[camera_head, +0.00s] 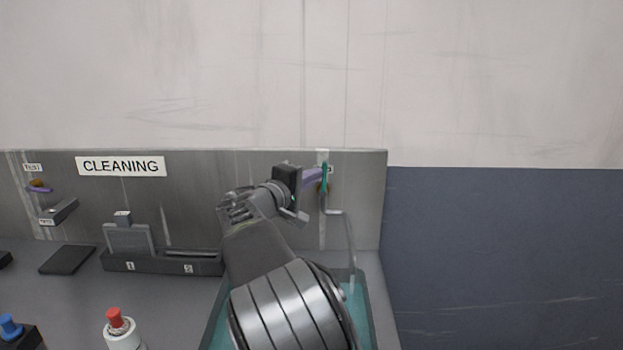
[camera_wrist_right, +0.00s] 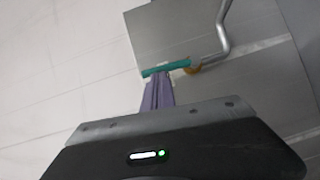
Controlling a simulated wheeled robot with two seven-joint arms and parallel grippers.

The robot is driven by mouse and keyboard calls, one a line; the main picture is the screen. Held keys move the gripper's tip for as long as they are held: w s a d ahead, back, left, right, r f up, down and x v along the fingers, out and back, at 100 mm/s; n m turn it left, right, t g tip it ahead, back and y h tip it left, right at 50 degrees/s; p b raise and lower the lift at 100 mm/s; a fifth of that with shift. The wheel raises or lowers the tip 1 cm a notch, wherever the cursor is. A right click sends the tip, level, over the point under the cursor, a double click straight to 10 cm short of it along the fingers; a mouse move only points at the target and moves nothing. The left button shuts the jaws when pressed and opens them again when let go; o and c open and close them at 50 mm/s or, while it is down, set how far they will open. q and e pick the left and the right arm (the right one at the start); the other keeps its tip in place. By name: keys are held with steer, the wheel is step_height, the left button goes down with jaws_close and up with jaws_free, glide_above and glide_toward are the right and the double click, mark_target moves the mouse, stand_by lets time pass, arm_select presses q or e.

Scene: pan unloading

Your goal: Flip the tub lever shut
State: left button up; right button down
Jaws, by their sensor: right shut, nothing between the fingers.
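The teal tub lever (camera_head: 324,178) stands roughly upright on the steel back panel, at the top of a bent grey pipe (camera_head: 349,240). In the wrist view the lever (camera_wrist_right: 167,69) lies across just beyond my fingertips, with an orange-brown fitting (camera_wrist_right: 192,69) at its right end. My right gripper (camera_head: 314,176) reaches the lever from the left, its purple fingers shut and empty. In the wrist view the fingertips (camera_wrist_right: 157,83) meet or nearly meet the lever; I cannot tell if they touch. The tub (camera_head: 368,300) below is partly hidden by my right arm. My left gripper is out of view.
A "CLEANING" sign (camera_head: 121,166) is on the panel. A dark rack (camera_head: 150,264) numbered 1 and 2 stands left of my arm. A red-capped white bottle (camera_head: 122,332) stands at the front, and a dark pad (camera_head: 68,259) lies farther left. The panel ends right of the lever.

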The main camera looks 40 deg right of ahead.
steer(key=shift+d, duration=0.1)
steer(key=s+d+f+m+t+y+b, duration=0.2)
steer(key=s+d+m+y+b, duration=0.3)
steer(key=m+y+b, duration=0.3)
steer(key=d+f+m+b, duration=0.1)
steer(key=m+b, duration=0.1)
steer(key=b, duration=0.1)
steer(key=shift+d+t+y+b, duration=0.25)
steer(key=shift+t+y+b, duration=0.05)
steer(key=shift+t+y, duration=0.1)
stand_by(0.3)
steer(key=shift+s+f, duration=0.1)
stand_by(0.6)
